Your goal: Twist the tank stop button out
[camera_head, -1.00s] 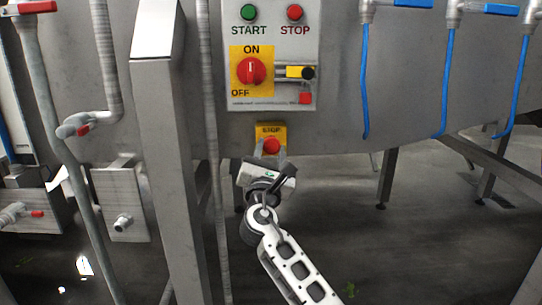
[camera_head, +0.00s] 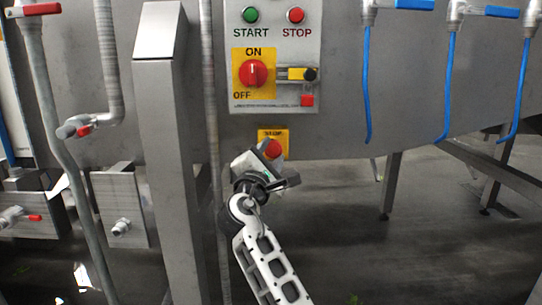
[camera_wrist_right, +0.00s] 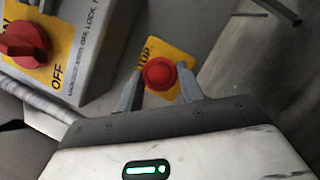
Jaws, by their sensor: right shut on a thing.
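The red tank stop button (camera_head: 273,147) sits on a small yellow plate (camera_head: 265,134) marked STOP, on the tank's front below the control panel. My right gripper (camera_head: 270,154) reaches it from below, tilted, and partly covers the plate. In the right wrist view the round red button (camera_wrist_right: 159,73) stands between the two grey fingers, one on each side, and the yellow plate (camera_wrist_right: 172,50) lies behind it. The right gripper is shut on the button. Whether the button is in or out is hard to tell. My left gripper is not in view.
Above is the control panel (camera_head: 294,47) with START, STOP and a red ON/OFF switch (camera_head: 253,73). A steel post (camera_head: 160,120) and pipes stand left of my right arm. Blue hoses (camera_head: 447,85) hang at right. Open floor lies below the tank.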

